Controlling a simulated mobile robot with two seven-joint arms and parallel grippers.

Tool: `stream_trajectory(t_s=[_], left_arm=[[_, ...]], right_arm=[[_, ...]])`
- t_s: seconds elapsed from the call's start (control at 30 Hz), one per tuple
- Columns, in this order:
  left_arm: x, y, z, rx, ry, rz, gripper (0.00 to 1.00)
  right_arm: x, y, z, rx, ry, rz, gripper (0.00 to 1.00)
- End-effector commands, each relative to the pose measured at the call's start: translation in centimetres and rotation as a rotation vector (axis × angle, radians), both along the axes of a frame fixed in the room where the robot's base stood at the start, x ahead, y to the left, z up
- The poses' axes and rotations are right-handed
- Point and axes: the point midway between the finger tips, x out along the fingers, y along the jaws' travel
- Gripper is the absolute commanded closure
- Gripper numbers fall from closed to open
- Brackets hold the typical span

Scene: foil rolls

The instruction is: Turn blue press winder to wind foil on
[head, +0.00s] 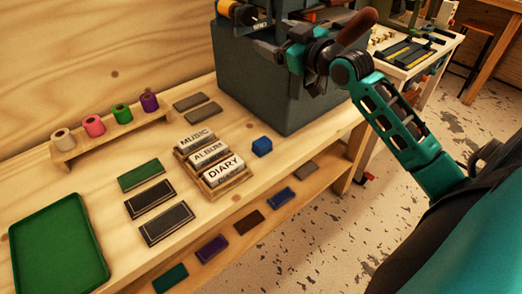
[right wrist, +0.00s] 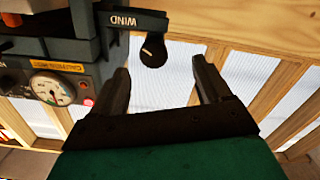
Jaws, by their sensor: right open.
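The blue-grey press (head: 275,85) stands at the back of the bench, its top cut off by the frame. A gold roll (head: 228,8) shows on it at the top edge. In the right wrist view, the winder (right wrist: 152,50) is a dark arm with a round knob end, marked WIND. My right gripper (head: 294,50) is beside the press's upper right side. In the wrist view its two fingers (right wrist: 162,75) are apart and empty, with the knob showing between their tips. I cannot tell how far the knob is from them. My left gripper is out of view.
A gauge (right wrist: 52,90) on the press lies left of the fingers. The bench holds a foil roll rack (head: 65,155), a type tray (head: 228,186), a blue block (head: 262,146), several flat books and a green tray (head: 58,245). Another workbench (head: 405,45) stands behind my right arm.

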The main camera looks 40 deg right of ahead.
Motion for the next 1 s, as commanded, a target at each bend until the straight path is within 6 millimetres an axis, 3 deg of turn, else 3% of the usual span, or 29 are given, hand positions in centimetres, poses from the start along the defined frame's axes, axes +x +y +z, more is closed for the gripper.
stream_trajectory(t_s=[0.47,1.0], left_arm=[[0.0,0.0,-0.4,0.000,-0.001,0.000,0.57],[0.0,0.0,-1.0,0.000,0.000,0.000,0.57]], right_arm=[[-1.5,2.8,-9.3,0.035,0.125,-0.005,0.23],[-4.8,6.7,-18.7,0.074,0.259,-0.003,0.23]])
